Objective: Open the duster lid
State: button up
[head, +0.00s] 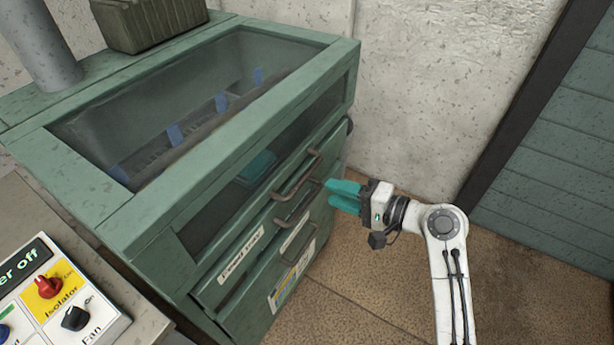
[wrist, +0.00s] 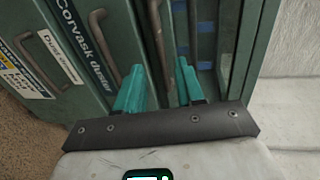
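The green duster cabinet (head: 165,215) has a glazed lid (head: 200,100) on top, which looks shut. An upper bar handle (head: 299,176) sits along the lid's front, with a second handle (head: 298,204) just below it. My gripper (head: 343,195) is open, with teal fingers pointing at the cabinet front, right of these handles. In the wrist view, my gripper (wrist: 159,65) has one bar handle (wrist: 157,32) lined up between its fingers. Another bar (wrist: 192,35) appears behind the right finger. Neither handle is gripped; the exact depth gap is unclear.
A lower drawer handle (head: 298,244) is on the cabinet front. A control panel (head: 60,300) stands at the lower left. A green box (head: 150,22) and a grey pipe (head: 45,45) are at the back. Brown floor (head: 360,280) is free right of the cabinet.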

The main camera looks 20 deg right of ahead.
aim_at(300, 181)
jog(key=x, duration=1)
jog(key=shift+a+f+p, duration=0.1)
jog(key=shift+a+p, duration=0.05)
jog(key=shift+p, duration=0.15)
grip_shut()
